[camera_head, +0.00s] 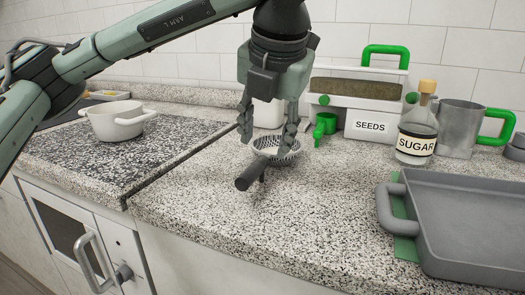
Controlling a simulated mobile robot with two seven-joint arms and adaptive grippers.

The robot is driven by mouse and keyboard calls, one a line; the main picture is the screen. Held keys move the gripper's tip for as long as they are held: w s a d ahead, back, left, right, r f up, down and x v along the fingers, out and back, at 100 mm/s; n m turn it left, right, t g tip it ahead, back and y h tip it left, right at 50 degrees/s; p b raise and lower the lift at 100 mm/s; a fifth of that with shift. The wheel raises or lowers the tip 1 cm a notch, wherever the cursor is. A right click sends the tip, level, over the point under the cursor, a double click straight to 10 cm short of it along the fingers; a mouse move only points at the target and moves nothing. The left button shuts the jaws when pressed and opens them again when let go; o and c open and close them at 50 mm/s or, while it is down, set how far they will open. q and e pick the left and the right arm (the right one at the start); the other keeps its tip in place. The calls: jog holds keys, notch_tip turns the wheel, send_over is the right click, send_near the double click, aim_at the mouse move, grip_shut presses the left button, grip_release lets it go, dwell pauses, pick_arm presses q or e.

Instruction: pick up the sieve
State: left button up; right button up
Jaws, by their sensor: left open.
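The sieve (275,158) is a round mesh bowl with a light rim and a dark handle (250,173). It sits on the speckled counter, its handle pointing toward the front left. My left gripper (268,137) is above the sieve, pointing down. Its fingers are spread, one on each side of the bowl, with nothing visibly held between them. I cannot tell whether the fingertips touch the rim. My right gripper is not in view.
A seeds box (372,127), a green scoop (325,124), a sugar bottle (418,132) and a metal jug (459,128) stand behind and right. A grey tray (470,225) lies front right. A white pot (117,121) stands left. The front middle counter is clear.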

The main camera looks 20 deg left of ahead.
aim_at(260, 161)
pick_arm(q)
jog(key=shift+s+x, duration=0.1)
jog(key=shift+x, duration=1.85)
jog(key=shift+s+x, duration=0.15)
jog(key=shift+x, duration=1.75)
jog(key=shift+a, duration=0.15)
grip_shut()
